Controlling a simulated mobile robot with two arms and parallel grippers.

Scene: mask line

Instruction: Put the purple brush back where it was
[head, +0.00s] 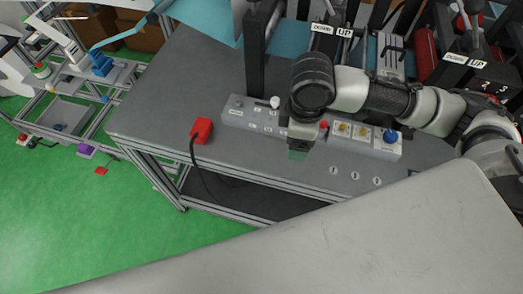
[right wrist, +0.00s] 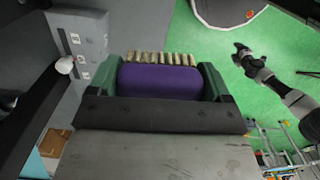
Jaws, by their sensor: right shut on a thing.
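The purple brush (right wrist: 160,82) shows in the right wrist view, with pale bristles along its far edge. My right gripper (right wrist: 160,74) is shut on it, with a green finger on each side of the purple body. In the head view my right gripper (head: 298,153) points down over the workbench, at the front edge of the grey button panel (head: 260,117). The brush cannot be made out in the head view. My left gripper cannot be identified in either view.
A red block (head: 202,130) with a black cable sits left of the panel on the grey bench (head: 160,95). Black uprights and lever stations labelled UP and DOWN stand behind. Three round numbered marks lie right of the gripper. The bench's left part is clear.

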